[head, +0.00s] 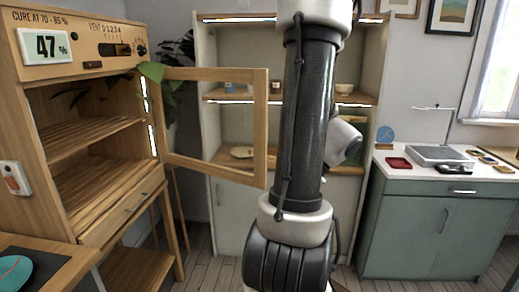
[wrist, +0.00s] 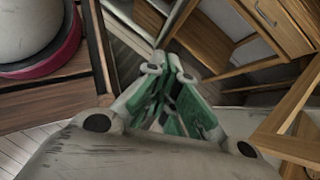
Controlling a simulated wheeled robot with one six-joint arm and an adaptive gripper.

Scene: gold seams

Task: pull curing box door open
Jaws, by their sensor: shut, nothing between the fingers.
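The curing box (head: 100,150) is a wooden cabinet at the left of the head view, with slatted shelves inside and a display reading 47 %. Its door (head: 258,130), a wooden frame around a see-through pane, stands swung wide open to the right of the box. My arm rises in front of the room, just right of the door's free edge; my gripper is hidden in the head view. In the wrist view my gripper (wrist: 172,62) has its green-padded fingers shut together and empty. Wooden frame parts (wrist: 290,140) show at the right of that view, apart from the fingers.
A shelf unit (head: 228,215) stands behind the door. A green cabinet (head: 420,225) with a white top bearing a scale (head: 440,154) is at the right. A table with a dark mat (head: 45,268) is at the lower left. Leaves (head: 152,72) hang by the box's upper corner.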

